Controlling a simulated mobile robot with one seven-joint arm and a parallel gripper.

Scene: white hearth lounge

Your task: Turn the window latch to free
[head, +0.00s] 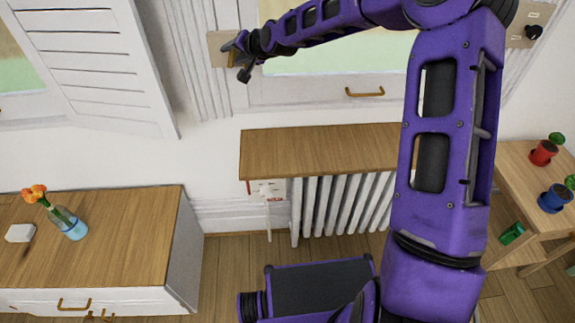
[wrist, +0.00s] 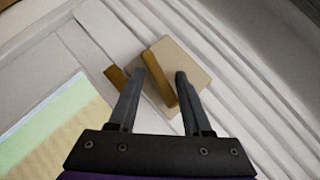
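The window latch shows in the wrist view as a brass bar (wrist: 161,80) on a square beige plate (wrist: 196,70), fixed to the white window frame. The bar lies slanted in the picture, and a shorter brass piece (wrist: 116,76) sits to its left. My gripper (wrist: 160,74) is open, with its two dark fingers apart and the bar showing between them. I cannot tell whether either finger touches the bar. In the head view my gripper (head: 240,58) is at the right side of the beige plate (head: 217,48), and hides the latch bar there.
A brass window handle (head: 365,92) is on the lower sash. Below stand a wooden shelf (head: 300,150) and a white radiator (head: 340,205). A shutter (head: 95,60) hangs at left, above a cabinet (head: 130,235) with a flower vase (head: 70,224). A side table with pots (head: 543,152) is at right.

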